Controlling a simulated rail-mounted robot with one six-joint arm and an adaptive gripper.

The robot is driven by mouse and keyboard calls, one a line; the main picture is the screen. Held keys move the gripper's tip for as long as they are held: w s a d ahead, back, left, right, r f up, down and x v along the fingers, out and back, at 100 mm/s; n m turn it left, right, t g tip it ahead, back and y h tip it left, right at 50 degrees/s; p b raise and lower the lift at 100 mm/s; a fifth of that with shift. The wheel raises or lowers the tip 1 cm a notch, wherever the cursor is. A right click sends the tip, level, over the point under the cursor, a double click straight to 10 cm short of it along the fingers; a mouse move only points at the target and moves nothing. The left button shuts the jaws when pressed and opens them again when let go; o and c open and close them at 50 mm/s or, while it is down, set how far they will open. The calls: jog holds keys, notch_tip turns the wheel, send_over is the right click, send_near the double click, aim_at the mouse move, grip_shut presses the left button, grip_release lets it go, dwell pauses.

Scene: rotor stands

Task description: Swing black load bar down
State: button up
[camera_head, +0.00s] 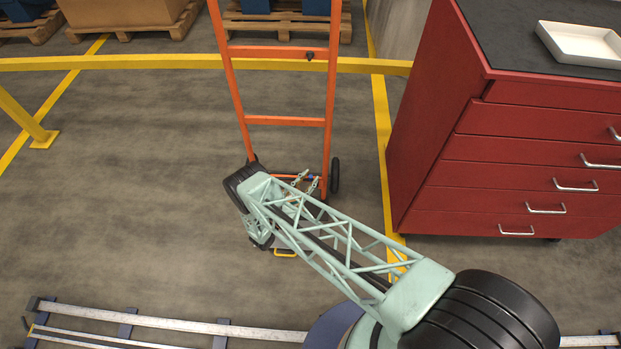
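An orange hand truck (285,121) stands upright in the middle, with two side rails and crossbars. A small black fitting (310,56) sits on its upper crossbar. I cannot make out a black load bar; the foot of the truck is largely hidden behind my arm. My pale green arm crosses in front of the truck's lower end. What seems to be my gripper (307,183) shows in part behind the arm's lattice, close to the truck's foot. Its fingers are too small and too covered to tell whether they are open, shut or touching anything.
A red drawer cabinet (440,165) stands right of the truck, with a white tray (585,44) on top. A yellow barrier rail (150,62) and loaded pallets (285,24) are behind. A metal floor rail (170,322) runs along the front. The floor at left is clear.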

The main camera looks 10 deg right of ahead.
jog(key=v, duration=1.1)
jog(key=shift+s, duration=0.1)
jog(key=shift+o, duration=0.2)
jog(key=shift+r, duration=0.1)
jog(key=shift+s+a+r+g+y+p, duration=0.25)
jog(key=shift+s+r+y+p, duration=0.15)
jog(key=shift+r+y+p, duration=0.2)
jog(key=shift+s+a+r+g+y+p, duration=0.25)
jog(key=shift+s+a+r+y+p, duration=0.1)
jog(key=shift+r+y+p, duration=0.2)
jog(key=shift+d, duration=0.1)
jog(key=shift+b+x, duration=1.15)
jog(key=shift+x, duration=5.65)
jog(key=shift+d, duration=0.1)
